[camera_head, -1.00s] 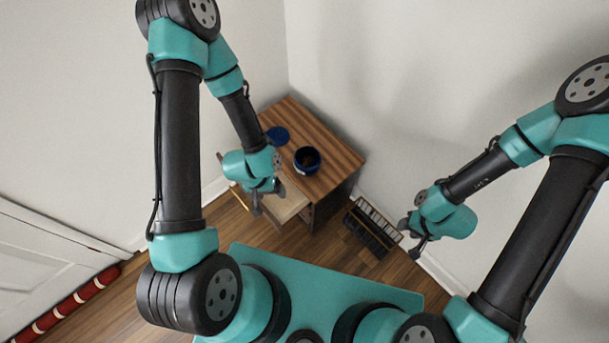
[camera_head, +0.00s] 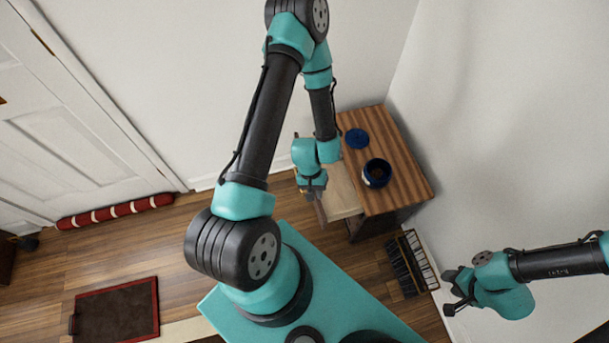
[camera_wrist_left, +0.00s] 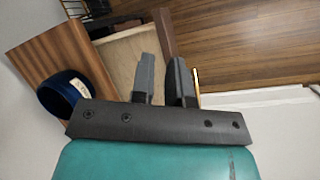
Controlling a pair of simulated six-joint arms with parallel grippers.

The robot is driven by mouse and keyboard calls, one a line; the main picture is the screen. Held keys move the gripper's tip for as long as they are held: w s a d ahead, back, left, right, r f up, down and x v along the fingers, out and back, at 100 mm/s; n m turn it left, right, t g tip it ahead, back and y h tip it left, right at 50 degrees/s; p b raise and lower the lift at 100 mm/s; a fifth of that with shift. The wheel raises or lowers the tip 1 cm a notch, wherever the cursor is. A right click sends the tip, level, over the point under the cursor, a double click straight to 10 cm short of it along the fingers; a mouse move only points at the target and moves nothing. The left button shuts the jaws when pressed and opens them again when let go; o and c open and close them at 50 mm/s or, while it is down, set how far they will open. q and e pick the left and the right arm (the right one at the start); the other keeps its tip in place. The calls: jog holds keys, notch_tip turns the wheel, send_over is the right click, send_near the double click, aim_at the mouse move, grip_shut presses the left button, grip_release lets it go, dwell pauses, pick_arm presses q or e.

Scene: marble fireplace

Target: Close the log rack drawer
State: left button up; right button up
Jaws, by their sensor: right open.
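The log rack drawer (camera_head: 341,192) sticks out from the front of the wooden cabinet (camera_head: 385,160), so it stands open. My left gripper (camera_head: 311,192) is at the drawer's outer end in the head view. In the left wrist view my left gripper (camera_wrist_left: 163,62) has its two fingers a little apart, in line with the drawer's dark front board (camera_wrist_left: 164,32). The fingers hide part of that board, so I cannot tell whether they press on it. The drawer's pale inside (camera_wrist_left: 122,55) shows left of the fingers. My right gripper (camera_head: 449,291) is open and empty, off to the right.
A dark blue pot (camera_head: 377,173) and a blue round lid (camera_head: 357,138) lie on the cabinet top. Walls are close behind.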

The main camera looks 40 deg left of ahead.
pick_arm(q)
jog(key=s+a+f+n+h, duration=0.1)
jog(key=f+n, duration=0.1)
jog(key=s+a+f+n+h, duration=0.1)
jog(key=f+n, duration=0.1)
jog(key=s+a+f+n+g+h, duration=0.1)
jog(key=f+n+h, duration=0.1)
jog(key=f+n, duration=0.1)
jog(key=shift+a+f, duration=0.1)
jog(key=shift+a, duration=0.15)
grip_shut()
jog(key=a+f+n+t, duration=0.4)
jog(key=a+n+t, duration=0.4)
jog(key=a, duration=0.1)
jog(key=a+f+n+t+h, duration=0.1)
jog(key=a+f+n+t, duration=0.4)
jog(key=a+n+t, duration=0.3)
jog(key=shift+s+a+f+n+t, duration=0.35)
jog(key=shift+a+t, duration=0.25)
jog(key=shift+t, duration=0.2)
jog(key=shift+w, duration=0.15)
jog(key=x, duration=1.4)
jog(key=shift+d+r, duration=0.1)
jog(key=shift+r, duration=0.05)
